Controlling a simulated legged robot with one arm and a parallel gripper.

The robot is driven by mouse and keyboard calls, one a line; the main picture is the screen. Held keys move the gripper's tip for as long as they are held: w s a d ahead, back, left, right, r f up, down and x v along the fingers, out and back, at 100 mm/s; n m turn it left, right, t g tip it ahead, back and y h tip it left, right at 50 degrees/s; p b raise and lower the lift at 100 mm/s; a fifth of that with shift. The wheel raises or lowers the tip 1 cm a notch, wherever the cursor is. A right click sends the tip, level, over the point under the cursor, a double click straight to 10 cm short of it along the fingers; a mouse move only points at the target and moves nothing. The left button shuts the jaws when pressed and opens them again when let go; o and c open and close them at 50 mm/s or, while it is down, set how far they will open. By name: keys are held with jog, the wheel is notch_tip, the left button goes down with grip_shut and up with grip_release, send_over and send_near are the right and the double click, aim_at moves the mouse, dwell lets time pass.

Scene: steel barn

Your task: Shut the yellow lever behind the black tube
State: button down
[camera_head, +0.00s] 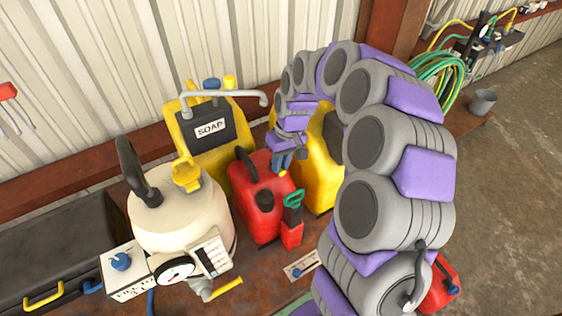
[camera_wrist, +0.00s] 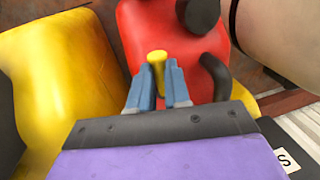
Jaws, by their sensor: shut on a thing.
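My gripper (camera_head: 282,160) is at the far side of the red can (camera_head: 257,215), beside the tall yellow container (camera_head: 322,165). In the wrist view its blue fingers (camera_wrist: 163,85) are closed around a small yellow peg (camera_wrist: 157,60). I cannot tell whether this peg is the lever. A curved black tube (camera_wrist: 215,75) on the red can is just to its right; it shows in the head view too (camera_head: 246,162). A yellow lever-like handle (camera_head: 224,288) sticks out below the gauge, away from my gripper.
A white tank (camera_head: 190,222) with a yellow top fitting (camera_head: 187,174) stands left of the red can. Behind it is a yellow soap container (camera_head: 220,160) under a grey pipe (camera_head: 215,94). A green-handled red tool (camera_head: 292,218) stands at the can's front right.

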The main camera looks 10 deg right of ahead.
jog(key=c, duration=1.1)
grip_release()
jog(key=w+d+r, duration=0.1)
jog(key=d+r, duration=0.2)
jog(key=r, duration=1.4)
jog(key=s+a+f+b, duration=0.2)
jog(key=s, duration=0.5)
jog(key=s+a+f+b, duration=0.2)
jog(key=s, duration=0.5)
jog(key=s+d+f+m+h+b, duration=0.1)
jog(key=s+f+b, duration=0.1)
jog(key=s+f, duration=0.4)
jog(key=s+d+f+m+g+h+b, duration=0.1)
jog(key=s+f, duration=0.5)
jog(key=s, duration=0.9)
jog(key=shift+d+f+m+b, duration=0.2)
jog(key=shift+f+m+b, duration=0.1)
jog(key=shift+m+b, duration=0.4)
